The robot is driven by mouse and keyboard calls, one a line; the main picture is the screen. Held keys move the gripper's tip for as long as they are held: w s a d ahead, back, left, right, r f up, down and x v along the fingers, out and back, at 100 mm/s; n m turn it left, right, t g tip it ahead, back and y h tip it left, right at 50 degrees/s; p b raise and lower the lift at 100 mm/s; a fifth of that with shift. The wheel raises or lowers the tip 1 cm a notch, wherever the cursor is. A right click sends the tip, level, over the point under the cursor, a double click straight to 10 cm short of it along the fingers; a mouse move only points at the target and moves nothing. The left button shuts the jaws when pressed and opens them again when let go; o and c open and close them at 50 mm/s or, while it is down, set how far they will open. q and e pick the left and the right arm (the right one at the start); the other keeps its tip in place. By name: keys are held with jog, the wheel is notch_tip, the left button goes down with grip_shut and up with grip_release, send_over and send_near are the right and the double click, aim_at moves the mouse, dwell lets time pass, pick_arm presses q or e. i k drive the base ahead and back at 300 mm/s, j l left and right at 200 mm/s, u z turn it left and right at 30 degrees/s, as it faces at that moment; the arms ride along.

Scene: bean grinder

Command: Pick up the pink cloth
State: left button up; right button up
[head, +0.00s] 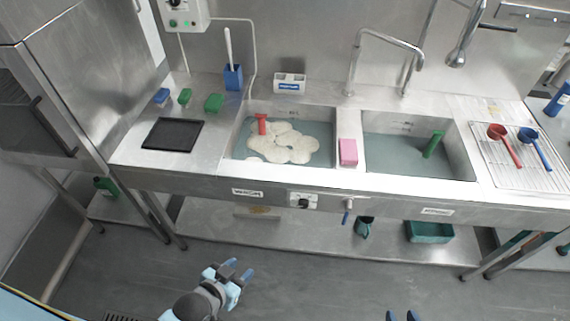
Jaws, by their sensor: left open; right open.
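The pink cloth (348,152) lies as a small folded block on the steel divider between the two sink basins, close to the front edge. My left gripper (240,271) is open and empty over the floor in front of the counter, below and to the left of the cloth. My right gripper (401,317) shows only as dark blue fingertips at the bottom edge, apart from each other, with nothing seen between them. Both grippers are well away from the cloth.
The left basin (240,150) holds foamy water and a red tool (262,124); the right basin (395,155) holds water and a green tool (433,144). A tall faucet (352,70) rises behind the divider. Red (503,140) and blue scoops (533,145) lie at right.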

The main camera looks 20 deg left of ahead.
aim_at(348, 147)
jog(key=i+j+z, duration=0.4)
jog(key=i, duration=0.15)
jog(key=i+j+z, duration=0.4)
jog(key=i+l, duration=0.05)
jog(key=i, duration=0.05)
